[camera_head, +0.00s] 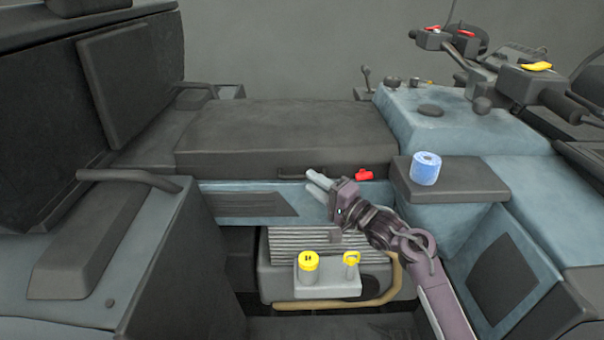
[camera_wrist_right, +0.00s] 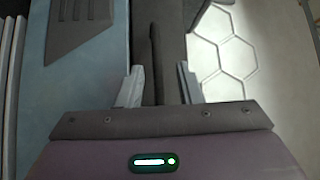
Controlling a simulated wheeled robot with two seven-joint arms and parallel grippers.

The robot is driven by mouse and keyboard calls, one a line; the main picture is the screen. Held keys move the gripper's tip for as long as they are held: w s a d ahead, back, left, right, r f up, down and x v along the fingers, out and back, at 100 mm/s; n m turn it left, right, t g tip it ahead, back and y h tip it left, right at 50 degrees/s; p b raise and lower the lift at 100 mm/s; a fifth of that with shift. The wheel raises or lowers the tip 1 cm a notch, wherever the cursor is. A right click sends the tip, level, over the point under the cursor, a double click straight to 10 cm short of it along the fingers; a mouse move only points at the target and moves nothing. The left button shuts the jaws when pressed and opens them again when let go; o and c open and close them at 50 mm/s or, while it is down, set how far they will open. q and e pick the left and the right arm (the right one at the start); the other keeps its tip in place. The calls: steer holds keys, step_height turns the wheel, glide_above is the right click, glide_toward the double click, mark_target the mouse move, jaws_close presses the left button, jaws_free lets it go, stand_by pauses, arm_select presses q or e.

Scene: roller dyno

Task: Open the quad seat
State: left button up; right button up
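The quad seat (camera_head: 285,130) is a wide dark grey cushion lying flat, its lid down, between the dark backrest and the blue bodywork. A dark handle strip (camera_head: 303,171) runs along its front edge, with a red latch (camera_head: 364,175) to the right. My right gripper (camera_head: 319,184) is at the seat's front edge, just below the handle strip and left of the red latch. In the right wrist view its fingers (camera_wrist_right: 160,85) are apart, with a dark strip between or behind them; I cannot tell whether they touch it. My left gripper is out of view.
A blue roll (camera_head: 425,169) stands on the dark ledge right of the seat. Below are a ribbed grey block (camera_head: 325,243) and a plate with yellow caps (camera_head: 310,263). The handlebars (camera_head: 530,80) are at the right, and a grab bar (camera_head: 130,178) at the left.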

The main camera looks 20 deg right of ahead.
mark_target(306, 178)
steer(key=shift+x, duration=2.15)
steer(key=shift+f, duration=0.1)
jaws_close()
